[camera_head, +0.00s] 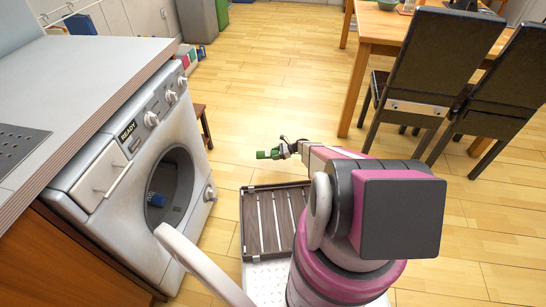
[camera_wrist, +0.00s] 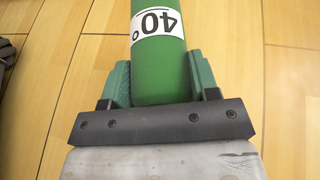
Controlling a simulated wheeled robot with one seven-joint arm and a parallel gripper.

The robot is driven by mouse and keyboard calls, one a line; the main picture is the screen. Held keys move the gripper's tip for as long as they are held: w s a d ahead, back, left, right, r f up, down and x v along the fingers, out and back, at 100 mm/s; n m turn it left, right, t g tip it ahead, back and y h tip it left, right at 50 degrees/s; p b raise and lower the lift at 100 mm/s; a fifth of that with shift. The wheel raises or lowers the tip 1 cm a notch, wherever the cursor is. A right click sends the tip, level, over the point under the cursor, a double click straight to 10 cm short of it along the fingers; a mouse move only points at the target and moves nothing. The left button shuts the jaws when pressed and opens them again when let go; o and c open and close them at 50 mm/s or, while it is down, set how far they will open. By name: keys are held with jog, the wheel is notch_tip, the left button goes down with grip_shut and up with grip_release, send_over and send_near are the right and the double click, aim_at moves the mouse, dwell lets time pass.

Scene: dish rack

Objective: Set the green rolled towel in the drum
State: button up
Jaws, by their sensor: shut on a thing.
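My gripper (camera_head: 281,152) is shut on the green rolled towel (camera_head: 264,155). In the wrist view the towel (camera_wrist: 159,75) runs between the two green fingers (camera_wrist: 158,85) and carries a white band marked "40°". In the head view my gripper is to the right of the washing machine, held out in front of it and apart from it. The drum (camera_head: 178,172) is the dark round opening in the machine's front. Its white door (camera_head: 205,265) stands open toward the lower right. A blue rolled thing (camera_head: 157,200) lies inside the drum.
The white washing machine (camera_head: 140,135) stands under a grey counter (camera_head: 75,75) at the left. A slatted wooden crate (camera_head: 270,222) is in front of my base. A table (camera_head: 385,25) and dark chairs (camera_head: 430,65) stand at upper right. Open wood floor (camera_head: 260,85) lies between.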

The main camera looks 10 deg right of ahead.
jog(key=w+d+f, duration=0.1)
jog(key=w, duration=0.1)
jog(key=w+d+f, duration=0.1)
jog(key=w+f, duration=0.1)
jog(key=w+d+f, duration=0.1)
jog(key=w, duration=0.1)
jog(key=shift+w+d+f, duration=0.15)
jog(key=shift+d+f, duration=0.1)
jog(key=shift+d, duration=0.15)
notch_tip(320, 180, down, 2)
jog(key=shift+w+f, duration=0.1)
jog(key=shift+f, duration=0.65)
jog(key=shift+f, duration=0.2)
jog(key=o, duration=1)
